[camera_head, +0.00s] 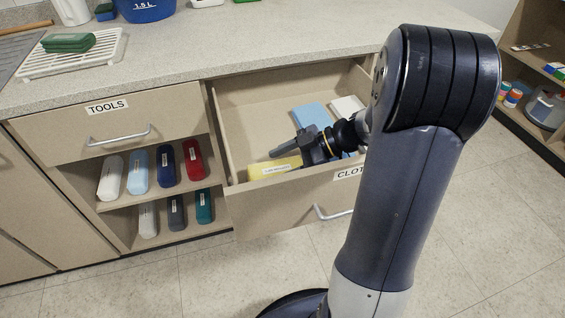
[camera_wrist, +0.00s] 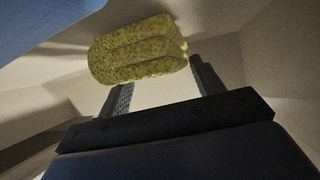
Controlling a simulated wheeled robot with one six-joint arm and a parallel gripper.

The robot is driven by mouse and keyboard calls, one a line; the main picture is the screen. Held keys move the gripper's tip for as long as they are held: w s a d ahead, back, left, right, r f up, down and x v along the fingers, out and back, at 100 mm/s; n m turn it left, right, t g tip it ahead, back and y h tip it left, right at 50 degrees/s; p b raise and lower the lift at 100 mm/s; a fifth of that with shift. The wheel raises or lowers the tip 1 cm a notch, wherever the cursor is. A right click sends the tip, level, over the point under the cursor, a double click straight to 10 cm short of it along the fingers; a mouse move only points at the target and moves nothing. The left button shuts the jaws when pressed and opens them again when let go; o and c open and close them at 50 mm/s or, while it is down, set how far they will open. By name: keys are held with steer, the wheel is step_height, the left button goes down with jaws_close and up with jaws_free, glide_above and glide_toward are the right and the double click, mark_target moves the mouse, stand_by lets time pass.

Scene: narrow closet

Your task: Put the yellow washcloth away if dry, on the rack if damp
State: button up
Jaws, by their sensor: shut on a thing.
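The yellow washcloth (camera_head: 259,173) is folded and has a white label, too small to read. It is inside the open drawer (camera_head: 246,110), near its front left corner. My gripper (camera_head: 290,158) reaches into the drawer and is shut on the washcloth. In the wrist view the washcloth (camera_wrist: 137,48) sits at the fingertips of my gripper (camera_wrist: 162,85). I cannot tell whether it touches the drawer floor. The white rack (camera_head: 108,51) stands on the counter with a green folded cloth (camera_head: 69,42) on it.
A blue cloth (camera_head: 311,115) and a white cloth (camera_head: 347,106) lie further back in the drawer. The drawer label, starting "CLOT", is partly hidden by my arm. The TOOLS drawer (camera_head: 73,130) is closed. Shelves below hold several coloured cases. A blue tub (camera_head: 146,9) stands on the counter.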

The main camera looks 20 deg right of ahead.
steer(key=shift+f, duration=0.15)
steer(key=o, duration=1.3)
steer(key=shift+r, duration=0.2)
steer(key=shift+d+r, duration=0.15)
steer(key=shift+d, duration=0.1)
steer(key=p+v, duration=0.1)
steer(key=v, duration=1)
steer(key=shift+s+d+r, duration=0.1)
steer(key=shift+d, duration=0.1)
